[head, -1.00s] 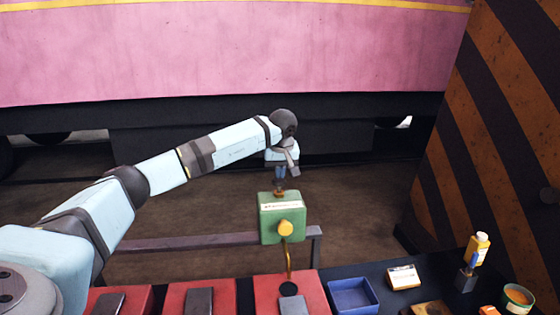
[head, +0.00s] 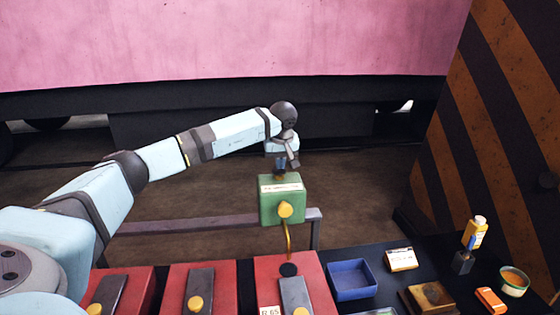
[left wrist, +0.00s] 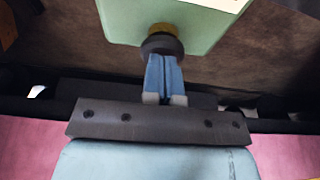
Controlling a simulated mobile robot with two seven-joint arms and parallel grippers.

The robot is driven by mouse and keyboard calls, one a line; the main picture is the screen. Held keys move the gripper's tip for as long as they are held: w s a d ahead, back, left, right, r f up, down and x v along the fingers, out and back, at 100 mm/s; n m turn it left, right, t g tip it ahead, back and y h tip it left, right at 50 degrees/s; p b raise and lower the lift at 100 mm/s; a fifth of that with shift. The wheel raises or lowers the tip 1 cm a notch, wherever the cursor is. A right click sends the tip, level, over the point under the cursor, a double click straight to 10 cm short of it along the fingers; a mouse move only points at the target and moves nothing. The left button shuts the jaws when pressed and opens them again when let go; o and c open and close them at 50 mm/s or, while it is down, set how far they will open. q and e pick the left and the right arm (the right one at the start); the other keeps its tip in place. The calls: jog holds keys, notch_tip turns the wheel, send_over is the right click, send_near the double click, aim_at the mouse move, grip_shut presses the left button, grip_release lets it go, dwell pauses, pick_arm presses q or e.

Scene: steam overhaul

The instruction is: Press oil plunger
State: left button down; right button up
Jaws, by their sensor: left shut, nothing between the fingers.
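My left gripper (head: 281,170) is directly above the box, pointing down. In the left wrist view its blue fingers (left wrist: 162,75) are shut together with nothing between them. Their tips are at the dark cap of the plunger (left wrist: 162,44), which has a yellow collar at the green box. Whether they touch it I cannot tell. My right gripper is not in view.
Red blocks (head: 208,278) with grey bars line the bench front. A blue tray (head: 352,279), a small labelled box (head: 401,259), a yellow bottle (head: 475,232) and an orange-filled cup (head: 514,281) stand to the right. A rail (head: 200,225) runs behind the bench.

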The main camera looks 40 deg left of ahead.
pick_arm(q)
jog(key=v, duration=1.3)
jog(key=shift+r, duration=0.4)
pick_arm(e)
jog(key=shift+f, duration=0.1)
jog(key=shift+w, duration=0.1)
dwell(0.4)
pick_arm(q)
jog(key=r+b, duration=0.1)
jog(key=b, duration=0.1)
jog(key=r+b, duration=0.1)
jog(key=b, duration=0.1)
jog(key=w+r+b, duration=0.1)
jog(key=b, duration=0.1)
jog(key=shift+a, duration=0.4)
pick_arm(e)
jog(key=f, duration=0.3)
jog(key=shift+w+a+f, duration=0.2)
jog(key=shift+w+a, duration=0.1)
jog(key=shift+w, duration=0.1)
pick_arm(q)
jog(key=shift+f, duration=0.15)
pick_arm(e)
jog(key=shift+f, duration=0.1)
